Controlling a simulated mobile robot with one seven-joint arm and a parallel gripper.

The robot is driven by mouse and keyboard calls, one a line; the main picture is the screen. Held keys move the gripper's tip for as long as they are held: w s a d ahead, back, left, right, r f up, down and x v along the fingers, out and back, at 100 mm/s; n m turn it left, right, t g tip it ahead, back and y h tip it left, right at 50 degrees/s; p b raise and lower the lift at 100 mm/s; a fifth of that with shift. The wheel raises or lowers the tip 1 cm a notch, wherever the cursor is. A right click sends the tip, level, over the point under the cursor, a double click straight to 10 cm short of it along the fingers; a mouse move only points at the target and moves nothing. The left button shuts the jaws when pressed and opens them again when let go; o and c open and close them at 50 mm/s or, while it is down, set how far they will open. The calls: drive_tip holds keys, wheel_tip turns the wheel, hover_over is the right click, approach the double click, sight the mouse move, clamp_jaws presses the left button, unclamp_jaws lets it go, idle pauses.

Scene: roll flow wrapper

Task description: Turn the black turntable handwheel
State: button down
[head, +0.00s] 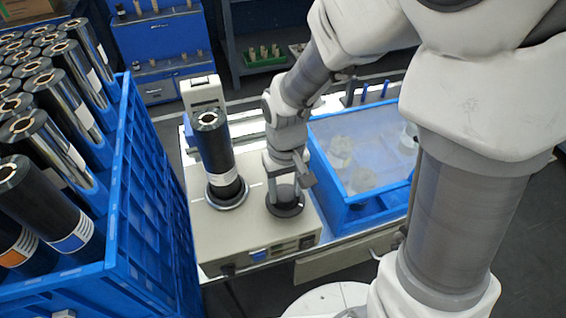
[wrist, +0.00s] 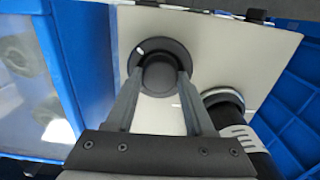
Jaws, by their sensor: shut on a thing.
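The black handwheel (head: 284,207) is a round disc with a raised centre knob on the light grey top of the wrapper machine (head: 230,245). My gripper (head: 285,188) reaches down onto it from above. In the wrist view, the handwheel (wrist: 160,68) has a small white mark at its upper left rim. The two fingers of my gripper (wrist: 160,82) stand on either side of the knob and are shut on it. A dark film roll (head: 216,150) stands upright on the round turntable (head: 228,194) just left of the handwheel.
A blue crate (head: 125,215) full of film rolls stands close on the left. A blue bin with a clear lid (head: 365,150) sits right of the machine. Blue cabinets (head: 160,50) stand behind. The machine's front top is bare.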

sight(285, 194)
drive_tip(key=shift+n, duration=0.6)
drive_tip(key=shift+c, duration=1.3)
unclamp_jaws()
drive_tip(key=shift+r, duration=0.1)
wheel_tip(285, 194, up, 17)
drive_tip(key=p, duration=0.4)
drive_tip(key=shift+r, duration=0.15)
